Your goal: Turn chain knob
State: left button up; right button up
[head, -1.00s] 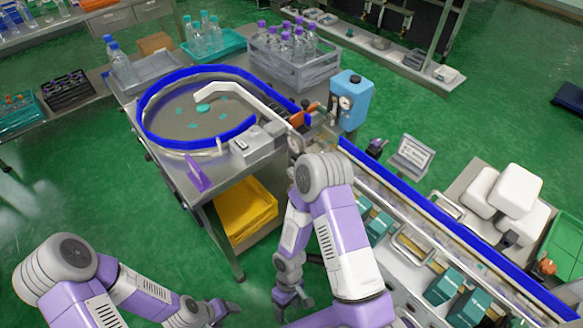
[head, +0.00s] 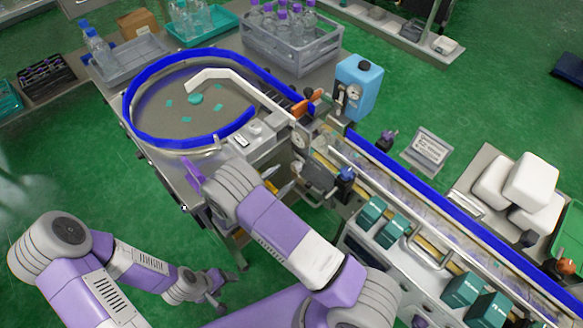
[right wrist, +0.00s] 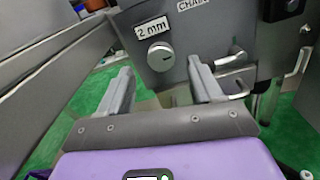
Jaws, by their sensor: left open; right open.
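My left gripper (head: 216,284) is open and empty, low over the floor at lower left.
The round turntable (head: 190,118) with a blue rim and the conveyor with a blue rail (head: 430,200) lie beyond my right arm. In the right wrist view a slanted metal plate (right wrist: 45,65) is left and a bent metal bracket (right wrist: 237,58) is close right of the knob.

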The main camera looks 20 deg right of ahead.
aim_at(294, 169)
jog(key=x, duration=0.5)
jog(key=shift+f, duration=0.1)
jog(key=c, duration=1.1)
jog(key=shift+o, duration=0.2)
jog(key=shift+n, duration=0.6)
jog(key=shift+n+p, duration=0.55)
jog(key=shift+n, duration=0.45)
